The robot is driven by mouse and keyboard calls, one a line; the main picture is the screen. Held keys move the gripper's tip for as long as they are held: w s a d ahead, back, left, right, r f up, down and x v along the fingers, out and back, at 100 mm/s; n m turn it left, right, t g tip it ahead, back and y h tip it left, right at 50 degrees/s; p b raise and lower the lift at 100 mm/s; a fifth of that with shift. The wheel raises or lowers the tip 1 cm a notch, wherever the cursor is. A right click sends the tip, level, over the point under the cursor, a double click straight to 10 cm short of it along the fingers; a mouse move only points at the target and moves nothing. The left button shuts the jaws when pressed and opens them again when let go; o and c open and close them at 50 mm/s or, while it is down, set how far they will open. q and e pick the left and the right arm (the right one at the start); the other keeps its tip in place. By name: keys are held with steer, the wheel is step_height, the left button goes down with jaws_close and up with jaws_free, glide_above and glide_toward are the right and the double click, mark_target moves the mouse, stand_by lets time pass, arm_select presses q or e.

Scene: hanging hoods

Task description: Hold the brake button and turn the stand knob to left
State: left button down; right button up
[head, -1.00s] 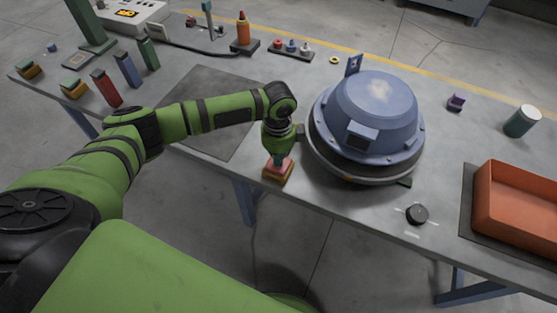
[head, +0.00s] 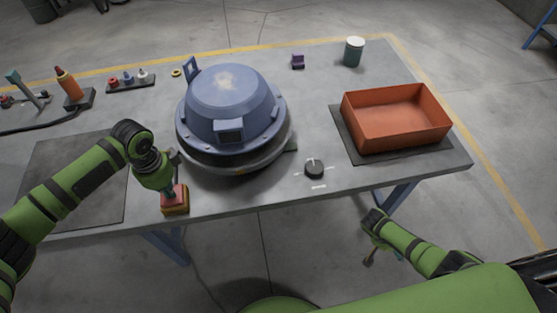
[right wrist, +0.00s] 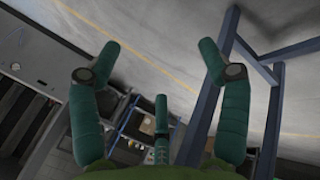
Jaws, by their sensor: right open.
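The brake button (head: 174,203) is a red cap on a yellow-and-dark block at the table's front edge. My left gripper (head: 169,190) points down onto the red cap and appears to touch it; its fingers are too small and hidden to tell open from shut. The stand knob (head: 314,171) is a small black dial with a light pointer line, set in the tabletop with pale marks around it.
A blue domed hood (head: 232,110) on a round stand sits between button and knob. An orange bin (head: 398,132) stands on a dark mat to the right. A blue table leg (head: 397,196) is near my right gripper. The tabletop around the knob is clear.

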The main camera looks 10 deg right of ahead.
mark_target(316, 166)
steer(key=w+d+r+m+g+h, duration=0.25)
steer(key=d+r+m, duration=0.2)
steer(key=r, duration=0.55)
steer(key=w+d+r+m+g+h, duration=0.1)
steer(key=w+d+r+m+h, duration=0.3)
steer(key=r, duration=0.7)
steer(key=w+a+t+y, duration=0.1)
steer(key=w+a+y, duration=0.1)
steer(key=a, duration=0.3)
steer(key=w+a+r+t+y, duration=0.1)
steer(key=w+a+y, duration=0.1)
steer(key=a, duration=0.3)
steer(key=w+a+r+t+y, duration=0.1)
steer(key=w+a+y, duration=0.2)
steer(key=a, duration=0.3)
steer(key=shift+w+r, duration=0.25)
steer(key=shift+w, duration=0.55)
steer(key=w+a+r+n+t+y, duration=0.1)
steer(key=w+a+r+t+y, duration=0.2)
steer(key=a, duration=0.4)
steer(key=w+a+r+n+y, duration=0.1)
steer(key=w+a+r+y, duration=0.3)
steer(key=a, duration=0.3)
steer(key=shift+h, duration=0.35)
steer(key=f, duration=1.1)
steer(key=shift+w, duration=0.25)
